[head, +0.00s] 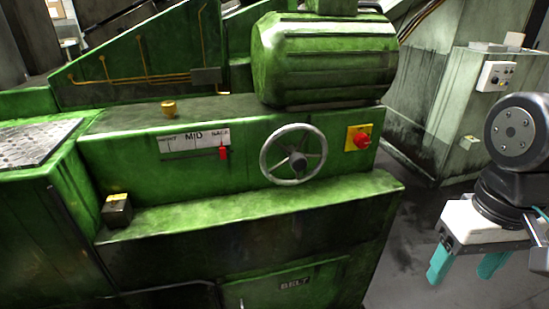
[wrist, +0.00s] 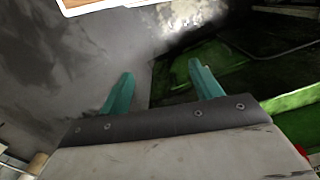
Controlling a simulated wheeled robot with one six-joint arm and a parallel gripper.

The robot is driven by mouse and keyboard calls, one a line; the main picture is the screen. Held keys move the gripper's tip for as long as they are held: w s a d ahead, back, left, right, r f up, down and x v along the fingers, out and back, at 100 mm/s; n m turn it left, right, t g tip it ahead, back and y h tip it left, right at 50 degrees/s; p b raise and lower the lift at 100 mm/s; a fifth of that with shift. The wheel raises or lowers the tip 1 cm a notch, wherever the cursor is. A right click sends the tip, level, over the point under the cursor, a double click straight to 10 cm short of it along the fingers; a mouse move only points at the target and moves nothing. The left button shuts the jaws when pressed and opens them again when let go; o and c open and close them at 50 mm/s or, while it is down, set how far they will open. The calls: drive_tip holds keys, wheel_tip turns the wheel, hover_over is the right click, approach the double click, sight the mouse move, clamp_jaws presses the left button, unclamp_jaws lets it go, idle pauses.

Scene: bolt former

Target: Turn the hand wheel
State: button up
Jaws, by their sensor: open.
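The hand wheel (head: 293,154) is a grey metal ring with spokes and a dark hub, mounted on the front face of the green machine (head: 240,210). My gripper (head: 467,270) has teal fingers and hangs at the right of the head view, pointing down, well to the right of the wheel and apart from it. Its two fingers stand apart with nothing between them. In the wrist view the open fingers (wrist: 160,85) point towards the grey floor and the machine's dark lower part. The wheel does not show in the wrist view.
A red knob on a yellow plate (head: 359,138) sits just right of the wheel. A scale (head: 190,145) with a red pointer (head: 223,153) is to its left. A green ledge (head: 250,205) juts out below the wheel. A grey cabinet (head: 440,120) stands behind right. Floor (head: 415,240) is clear between machine and gripper.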

drive_tip(key=w+a+f+n+t+y, duration=0.1)
drive_tip(key=w+a+f+n+t, duration=0.15)
drive_tip(key=w+a+f, duration=0.85)
drive_tip(key=n+t+y, duration=0.3)
drive_tip(key=t+y, duration=0.2)
drive_tip(key=t, duration=1)
approach(300, 165)
drive_tip(key=x, duration=0.4)
drive_tip(key=shift+a+r, duration=0.1)
drive_tip(key=shift+r, duration=0.1)
drive_tip(key=x, duration=0.7)
drive_tip(key=shift+w+f, duration=0.15)
drive_tip(key=shift+w, duration=0.05)
